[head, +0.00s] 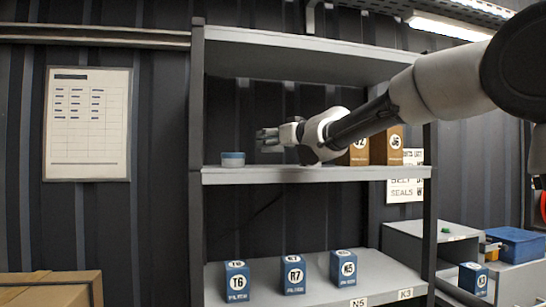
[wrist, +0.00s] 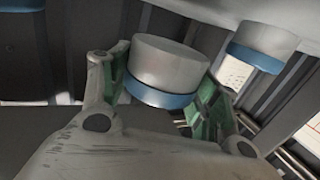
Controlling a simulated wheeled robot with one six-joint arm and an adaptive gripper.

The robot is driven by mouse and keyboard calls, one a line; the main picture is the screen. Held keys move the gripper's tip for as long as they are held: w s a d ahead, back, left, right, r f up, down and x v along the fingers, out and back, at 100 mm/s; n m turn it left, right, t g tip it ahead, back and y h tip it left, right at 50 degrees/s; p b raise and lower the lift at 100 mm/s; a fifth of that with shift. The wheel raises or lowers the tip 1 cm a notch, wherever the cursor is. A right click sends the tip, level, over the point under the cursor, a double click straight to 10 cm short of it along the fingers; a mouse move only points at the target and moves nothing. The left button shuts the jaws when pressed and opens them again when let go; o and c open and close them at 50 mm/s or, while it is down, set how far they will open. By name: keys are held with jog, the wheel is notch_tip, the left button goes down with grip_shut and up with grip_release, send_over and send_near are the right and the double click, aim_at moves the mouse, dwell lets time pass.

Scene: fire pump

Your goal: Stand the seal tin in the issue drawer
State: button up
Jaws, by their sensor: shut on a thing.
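My gripper (head: 268,137) reaches in over the middle shelf (head: 315,175) from the right. In the wrist view my gripper (wrist: 160,95) is shut on a round pale-grey tin with a blue band (wrist: 168,70), with green pads on either side. The wrist picture looks upside down. In the head view I cannot make out the held tin. A second, similar tin (head: 232,159) stands left of my gripper, and a tin also shows at the right of the wrist view (wrist: 262,45). The issue drawer appears to be the open part of the grey cabinet (head: 410,240) at lower right, partly cut off.
Brown boxes (head: 388,145) stand on the middle shelf behind my arm. Several blue filter boxes (head: 294,275) stand on the lower shelf. Another blue box (head: 473,279) and a blue bin (head: 516,243) are at right. A shelf upright (head: 430,200) stands before the cabinet.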

jog(key=shift+f, duration=2.1)
jog(key=shift+f, duration=0.1)
jog(key=o, duration=1.1)
jog(key=shift+f, duration=0.1)
